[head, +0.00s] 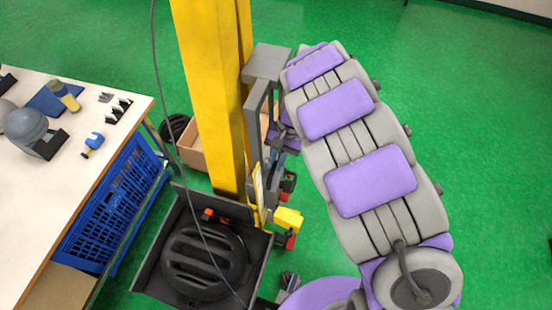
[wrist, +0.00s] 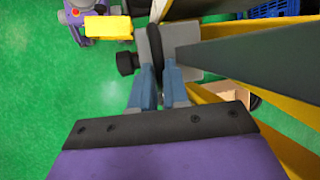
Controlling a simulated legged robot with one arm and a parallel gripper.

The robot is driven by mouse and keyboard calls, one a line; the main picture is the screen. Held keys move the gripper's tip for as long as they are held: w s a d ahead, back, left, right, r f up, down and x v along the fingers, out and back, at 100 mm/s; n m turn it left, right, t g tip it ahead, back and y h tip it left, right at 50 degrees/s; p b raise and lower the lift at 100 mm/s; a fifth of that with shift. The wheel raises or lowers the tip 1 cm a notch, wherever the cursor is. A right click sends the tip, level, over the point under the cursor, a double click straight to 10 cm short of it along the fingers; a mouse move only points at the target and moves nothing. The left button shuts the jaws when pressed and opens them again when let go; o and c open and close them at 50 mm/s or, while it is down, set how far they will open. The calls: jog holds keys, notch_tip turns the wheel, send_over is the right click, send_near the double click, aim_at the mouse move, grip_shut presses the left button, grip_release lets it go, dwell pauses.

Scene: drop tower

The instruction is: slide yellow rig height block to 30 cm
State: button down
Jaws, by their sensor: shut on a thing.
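The yellow tower column (head: 212,95) stands upright in the head view, with a grey bracket (head: 267,62) on its right side. The yellow block is apart from the fingers. My arm partly hides the gripper in the head view.
An open black tray (head: 160,262) with a black ribbed object (head: 203,258) is at the column's foot. A cardboard box (head: 191,150) is behind. A white table (head: 88,175) with tools and a blue crate (head: 108,200) are left. Green floor is clear on the right.

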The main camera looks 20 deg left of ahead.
notch_tip(320, 180, up, 4)
jog(key=shift+f+p, duration=0.15)
jog(key=shift+p, duration=0.35)
jog(key=c, duration=1.4)
grip_release()
jog(key=shift+a+f, duration=0.1)
jog(key=shift+f, duration=0.1)
jog(key=shift+w+r, duration=0.15)
jog(key=shift+r, duration=0.1)
jog(key=w+d+r, duration=0.2)
jog(key=w, duration=0.4)
jog(key=w+d+r, duration=0.2)
jog(key=w, duration=0.5)
jog(key=shift+w+d+p, duration=0.2)
jog(key=shift+p, duration=0.25)
jog(key=shift+o, duration=0.2)
